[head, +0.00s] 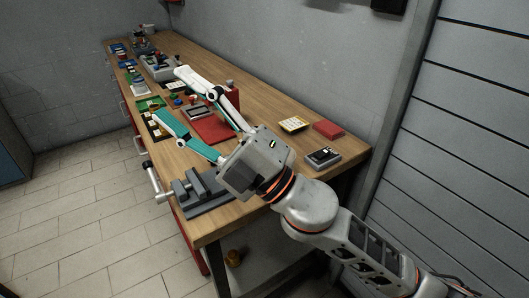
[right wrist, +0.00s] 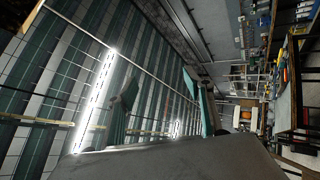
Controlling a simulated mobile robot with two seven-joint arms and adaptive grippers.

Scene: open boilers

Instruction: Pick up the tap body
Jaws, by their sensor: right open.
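My right gripper (head: 167,92) reaches over the workbench (head: 285,109) in the head view, its white and teal fingers spread wide. Nothing shows held between them. In the right wrist view its two fingers (right wrist: 164,92) are apart with only the ceiling and far room behind them. I cannot pick out the tap body with certainty. Small coloured parts (head: 178,101) lie near the fingers, too small to name. A small yellowish object (head: 233,258) sits below the bench top; I cannot tell what it is. My left gripper is not in view.
A grey vise (head: 203,190) stands at the near bench edge. A red mat (head: 212,129) lies beside the gripper. A yellow-edged card (head: 293,124), a red block (head: 328,130) and a dark grey device (head: 322,158) lie on the right. Trays and parts crowd the far end.

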